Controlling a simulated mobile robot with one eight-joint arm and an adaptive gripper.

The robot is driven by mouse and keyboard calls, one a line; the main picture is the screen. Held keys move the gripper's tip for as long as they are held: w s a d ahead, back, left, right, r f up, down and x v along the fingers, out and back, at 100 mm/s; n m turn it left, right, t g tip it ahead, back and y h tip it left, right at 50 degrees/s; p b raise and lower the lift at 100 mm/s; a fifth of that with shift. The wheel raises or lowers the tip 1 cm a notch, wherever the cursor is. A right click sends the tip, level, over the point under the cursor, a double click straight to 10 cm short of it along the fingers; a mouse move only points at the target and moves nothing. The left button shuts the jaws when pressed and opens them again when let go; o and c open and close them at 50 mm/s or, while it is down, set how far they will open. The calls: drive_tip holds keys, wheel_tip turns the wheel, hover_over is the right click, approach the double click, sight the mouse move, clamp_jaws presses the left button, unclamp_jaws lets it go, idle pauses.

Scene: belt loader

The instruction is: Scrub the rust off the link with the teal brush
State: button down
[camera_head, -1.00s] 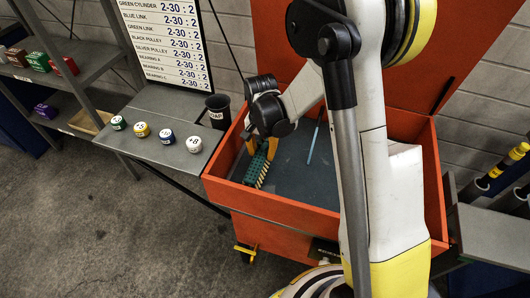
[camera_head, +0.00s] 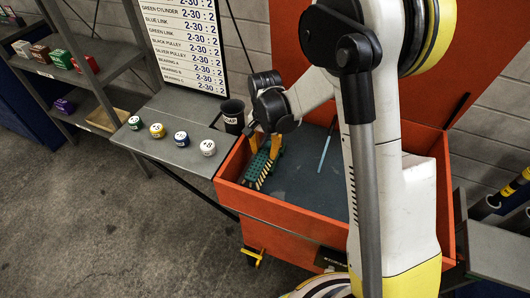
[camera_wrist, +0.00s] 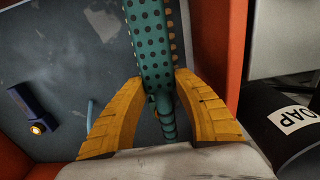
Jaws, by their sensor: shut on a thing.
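The teal brush (camera_head: 261,167) is in my gripper (camera_head: 264,146), inside the orange bin's left part. In the wrist view the yellow fingers of my gripper (camera_wrist: 160,100) close on both sides of the brush (camera_wrist: 150,40), whose teal back has dark dots. No rust is clearly visible.
The orange bin (camera_head: 285,228) has raised walls around a grey floor. A light blue stick (camera_head: 327,148) lies in it. A black soap cup (camera_head: 233,115) stands outside the left wall, beside several small round pots on a grey shelf (camera_head: 175,150).

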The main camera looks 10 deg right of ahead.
drive_tip(key=shift+r+p, duration=0.6)
drive_tip(key=shift+r, duration=0.8)
drive_tip(key=shift+r+p, duration=1.05)
drive_tip(key=shift+r, duration=0.5)
drive_tip(key=shift+f, duration=0.1)
